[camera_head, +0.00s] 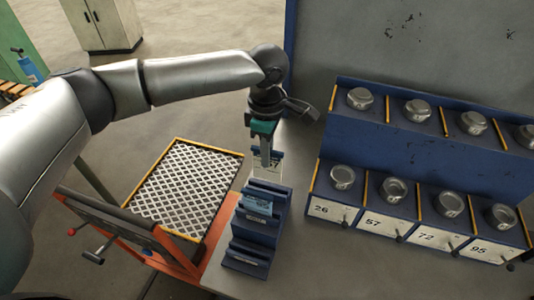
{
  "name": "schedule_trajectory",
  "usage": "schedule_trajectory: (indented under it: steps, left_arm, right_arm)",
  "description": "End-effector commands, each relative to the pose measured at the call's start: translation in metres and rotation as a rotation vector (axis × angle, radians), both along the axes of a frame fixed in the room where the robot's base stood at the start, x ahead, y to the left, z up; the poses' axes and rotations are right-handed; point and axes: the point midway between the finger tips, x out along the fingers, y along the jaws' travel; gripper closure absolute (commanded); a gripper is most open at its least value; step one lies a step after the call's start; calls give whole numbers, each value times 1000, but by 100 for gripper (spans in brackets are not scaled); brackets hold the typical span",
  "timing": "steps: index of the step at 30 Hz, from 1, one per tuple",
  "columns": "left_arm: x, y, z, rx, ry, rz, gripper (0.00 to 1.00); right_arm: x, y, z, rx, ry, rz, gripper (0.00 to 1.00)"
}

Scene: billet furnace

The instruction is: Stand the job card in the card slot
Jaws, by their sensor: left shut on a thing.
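My left gripper (265,158) points down over the far end of the blue stepped card rack (253,239). It is shut on a pale card (275,166), taken to be the job card, whose white edges show on both sides of the fingers. The card is roughly upright at the rack's back tier. Whether its lower edge is inside a slot or just above it cannot be told. A light blue card (257,204) stands in a middle tier of the rack. My right gripper is not in view.
A blue two-tier bin rack with several round metal pieces (342,176) and number labels (332,211) stands to the right. An orange-framed stand (180,262) and a yellow-edged grating (187,190) lie left of the card rack. The grey table (310,265) is clear in front.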

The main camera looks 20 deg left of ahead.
Motion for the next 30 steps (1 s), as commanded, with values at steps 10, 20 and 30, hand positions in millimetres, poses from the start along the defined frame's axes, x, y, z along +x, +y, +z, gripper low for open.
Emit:
schedule_trajectory:
  steps: [10,20,30]
  left_arm:
    - [0,0,-18,1,0,0,100]
    - [0,0,-33,0,2,0,100]
    - [0,-1,-53,-1,2,0,100]
  right_arm:
    - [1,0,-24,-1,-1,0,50]
    - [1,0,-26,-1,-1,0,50]
    - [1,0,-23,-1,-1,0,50]
